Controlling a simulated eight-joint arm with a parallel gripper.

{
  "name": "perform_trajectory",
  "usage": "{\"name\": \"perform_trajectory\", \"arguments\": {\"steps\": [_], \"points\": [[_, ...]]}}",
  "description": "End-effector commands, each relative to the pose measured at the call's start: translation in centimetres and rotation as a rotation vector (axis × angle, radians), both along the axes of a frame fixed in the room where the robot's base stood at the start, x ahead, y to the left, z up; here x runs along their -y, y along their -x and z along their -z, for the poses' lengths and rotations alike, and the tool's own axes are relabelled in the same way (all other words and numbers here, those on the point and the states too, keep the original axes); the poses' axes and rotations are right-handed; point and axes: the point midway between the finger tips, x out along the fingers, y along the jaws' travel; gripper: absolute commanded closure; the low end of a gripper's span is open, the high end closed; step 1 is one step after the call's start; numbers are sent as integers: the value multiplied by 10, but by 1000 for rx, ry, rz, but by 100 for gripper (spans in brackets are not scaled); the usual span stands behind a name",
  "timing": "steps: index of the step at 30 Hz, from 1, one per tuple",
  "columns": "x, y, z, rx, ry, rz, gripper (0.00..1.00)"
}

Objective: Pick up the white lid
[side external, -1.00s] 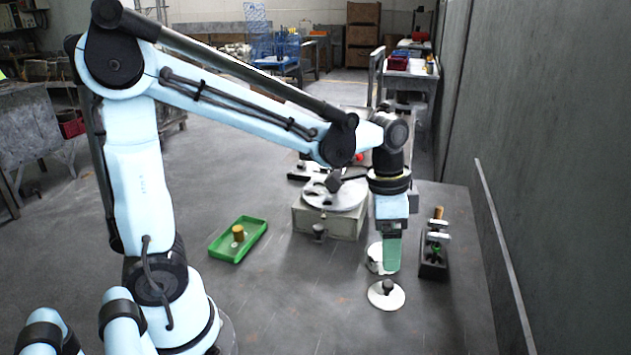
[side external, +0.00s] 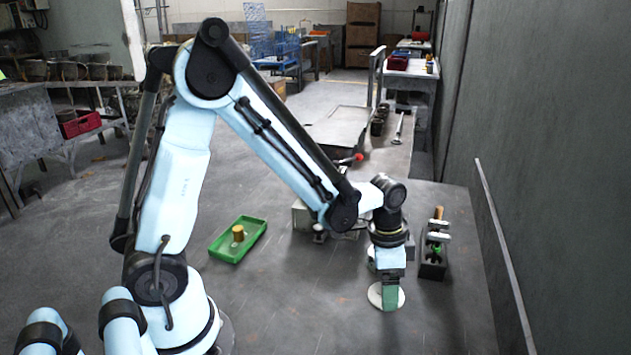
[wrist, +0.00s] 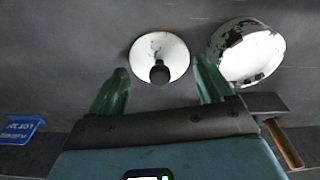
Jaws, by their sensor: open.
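The white lid (side external: 374,295) is a round disc lying flat on the dark table. In the wrist view the white lid (wrist: 176,46) shows a black knob (wrist: 160,73) at its middle. My gripper (side external: 390,304) points down and covers much of the lid in the side view. In the wrist view my gripper (wrist: 162,68) has its two green fingers wide apart, one on each side of the lid and knob, with nothing held. I cannot tell the exact height of the fingertips over the table.
A chipped white round vessel (wrist: 250,55) lies close by the right finger. A dark block with tools (side external: 433,265) stands right of my gripper. A green tray (side external: 222,258) with a wooden cylinder (side external: 238,233) is at left. A grey wall (side external: 560,150) bounds the right.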

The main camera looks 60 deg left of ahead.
Motion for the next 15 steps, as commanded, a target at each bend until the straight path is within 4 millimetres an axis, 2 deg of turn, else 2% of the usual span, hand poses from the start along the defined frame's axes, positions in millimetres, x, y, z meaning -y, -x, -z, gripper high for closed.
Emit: {"name": "perform_trajectory", "arguments": {"steps": [3,11,15], "points": [[1,-1,7,1,0,0,20],[1,-1,8,1,0,0,20],[1,-1,8,1,0,0,40]]}}
